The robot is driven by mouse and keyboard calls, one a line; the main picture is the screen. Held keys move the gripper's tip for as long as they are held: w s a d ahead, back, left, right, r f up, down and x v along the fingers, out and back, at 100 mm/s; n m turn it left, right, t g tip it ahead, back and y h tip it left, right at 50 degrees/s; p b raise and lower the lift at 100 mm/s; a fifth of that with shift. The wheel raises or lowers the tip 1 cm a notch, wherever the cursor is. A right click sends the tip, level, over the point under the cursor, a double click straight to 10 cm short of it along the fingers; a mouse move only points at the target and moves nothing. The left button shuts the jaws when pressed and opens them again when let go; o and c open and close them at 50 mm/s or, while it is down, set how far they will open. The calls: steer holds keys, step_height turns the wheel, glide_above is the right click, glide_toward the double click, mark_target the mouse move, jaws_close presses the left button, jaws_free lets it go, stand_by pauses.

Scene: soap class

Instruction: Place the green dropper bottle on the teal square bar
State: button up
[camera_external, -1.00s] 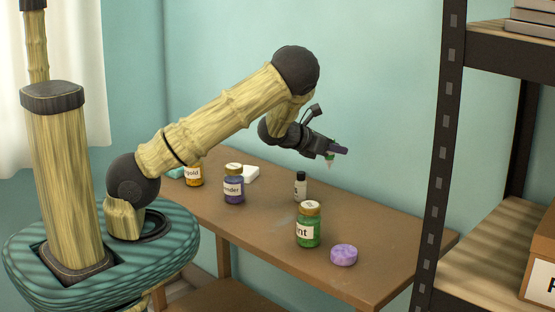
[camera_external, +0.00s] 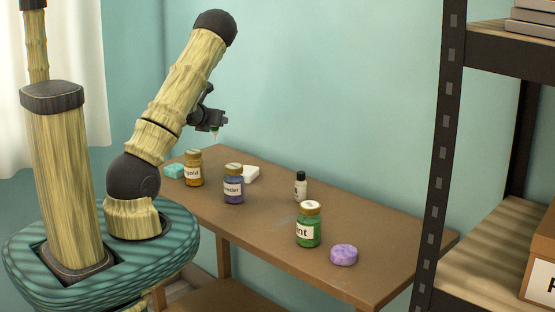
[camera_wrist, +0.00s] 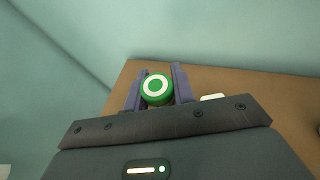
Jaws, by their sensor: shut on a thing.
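My gripper (camera_external: 215,128) is shut on the green dropper bottle (camera_external: 215,134), high above the left end of the table. In the wrist view, the bottle's round green top with a white ring (camera_wrist: 156,88) sits between the two fingers of my gripper (camera_wrist: 158,90). In the outside view only a small part of the bottle shows below the fingers. The teal square bar (camera_external: 174,171) lies on the table's far left end, just left of the marigold jar, below and left of my gripper. The bar does not show in the wrist view.
A yellow jar (camera_external: 193,168), a purple jar (camera_external: 233,184) and a white bar (camera_external: 250,174) stand near the teal bar. A shelf rack (camera_external: 437,150) stands at right.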

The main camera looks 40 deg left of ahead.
steer(key=s+a+r+n+g+y, duration=0.1)
steer(key=s+a+n+y, duration=0.1)
steer(key=s+a, duration=0.6)
steer(key=shift+s+a+r+y, duration=0.2)
steer(key=shift+s+a+y, duration=0.2)
steer(key=shift+a, duration=0.65)
step_height(320, 180, down, 6)
steer(key=shift+f, duration=0.25)
step_height(320, 180, down, 3)
steer(key=shift+w+f, duration=0.1)
steer(key=shift+f, duration=0.25)
steer(key=shift+s+a+r, duration=0.1)
steer(key=shift+s, duration=0.1)
